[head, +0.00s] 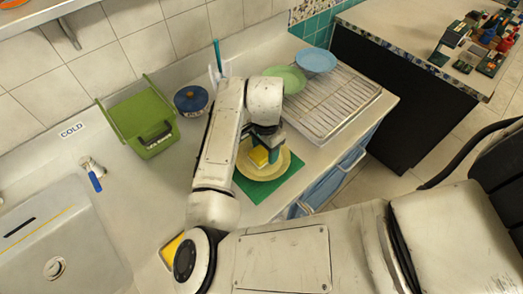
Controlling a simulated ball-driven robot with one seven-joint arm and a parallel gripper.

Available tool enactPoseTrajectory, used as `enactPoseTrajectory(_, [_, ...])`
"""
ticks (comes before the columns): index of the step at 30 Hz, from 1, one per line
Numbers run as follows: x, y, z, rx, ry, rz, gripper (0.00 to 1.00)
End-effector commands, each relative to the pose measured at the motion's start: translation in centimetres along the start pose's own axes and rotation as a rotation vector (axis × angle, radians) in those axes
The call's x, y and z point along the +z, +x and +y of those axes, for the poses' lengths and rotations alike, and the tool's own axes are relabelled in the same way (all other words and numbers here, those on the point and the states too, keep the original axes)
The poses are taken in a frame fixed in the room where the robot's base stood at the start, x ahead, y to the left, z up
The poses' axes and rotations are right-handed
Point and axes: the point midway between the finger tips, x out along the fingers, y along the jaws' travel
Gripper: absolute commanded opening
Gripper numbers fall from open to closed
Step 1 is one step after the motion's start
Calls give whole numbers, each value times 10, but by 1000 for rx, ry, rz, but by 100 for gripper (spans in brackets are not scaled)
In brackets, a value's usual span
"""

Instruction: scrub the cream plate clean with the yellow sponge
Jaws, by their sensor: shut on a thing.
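The cream plate (270,172) lies on a green mat (248,190) on the counter, in the middle of the head view. The yellow sponge (258,157) is over the plate, left of its middle. My gripper (263,148) points down over the plate and is shut on the sponge. The sponge looks to be at or just above the plate's surface; I cannot tell whether it touches. My arm hides part of the mat's left side, and the gripper hides the plate's far part.
A green plate (291,78) and a blue plate (318,60) are at the wire rack (330,105) behind. The sink (60,245) is front left. The counter's edge lies right of the mat.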

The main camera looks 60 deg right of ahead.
Motion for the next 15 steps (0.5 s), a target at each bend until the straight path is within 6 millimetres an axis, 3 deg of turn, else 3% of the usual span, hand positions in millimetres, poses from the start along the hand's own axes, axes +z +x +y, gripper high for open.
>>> enactPoseTrajectory(6, [-14,0,-3,-1,0,0,33])
enactPoseTrajectory(15, [-16,1,-3,-1,1,1,33])
